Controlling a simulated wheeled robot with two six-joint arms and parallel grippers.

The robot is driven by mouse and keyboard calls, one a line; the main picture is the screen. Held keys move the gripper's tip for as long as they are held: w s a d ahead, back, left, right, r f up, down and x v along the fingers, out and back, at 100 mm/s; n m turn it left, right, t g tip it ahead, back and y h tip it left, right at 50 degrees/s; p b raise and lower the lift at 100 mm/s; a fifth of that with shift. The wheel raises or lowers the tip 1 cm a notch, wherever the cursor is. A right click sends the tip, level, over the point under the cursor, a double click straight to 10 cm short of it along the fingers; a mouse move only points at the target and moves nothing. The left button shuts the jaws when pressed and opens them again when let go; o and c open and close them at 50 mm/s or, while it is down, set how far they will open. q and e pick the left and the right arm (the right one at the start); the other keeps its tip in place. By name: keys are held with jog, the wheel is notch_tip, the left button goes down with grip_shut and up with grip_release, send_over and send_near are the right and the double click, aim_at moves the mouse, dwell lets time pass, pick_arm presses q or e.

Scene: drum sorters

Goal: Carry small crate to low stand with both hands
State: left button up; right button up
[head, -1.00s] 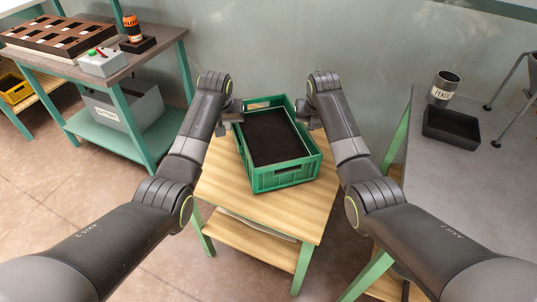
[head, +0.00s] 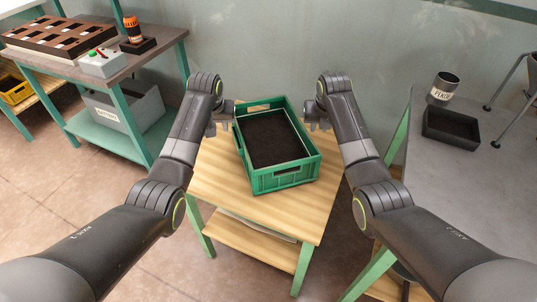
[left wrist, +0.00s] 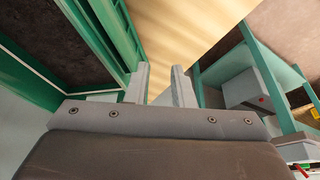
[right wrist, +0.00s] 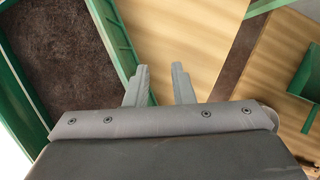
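The small green crate (head: 286,178) with a dark inside sits on the low wooden stand (head: 262,212), turned slightly. My left gripper (head: 226,128) is just left of the crate, apart from it; in the left wrist view its two fingers (left wrist: 160,84) are spread with nothing between them. My right gripper (head: 314,126) is at the crate's right side; in the right wrist view its fingers (right wrist: 160,84) are also apart and empty, beside the crate's green wall (right wrist: 112,38). The crate's wall also shows in the left wrist view (left wrist: 100,40).
A grey table (head: 455,185) on the right holds a labelled can (head: 443,90) and a black tray (head: 450,127). A workbench (head: 150,48) on the left holds a control box (head: 102,63); a grey bin (head: 130,108) sits on its lower shelf. The stand's front is bare.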

pick_arm(q)
jog(key=v, duration=1.2)
pick_arm(e)
jog(key=v, duration=1.2)
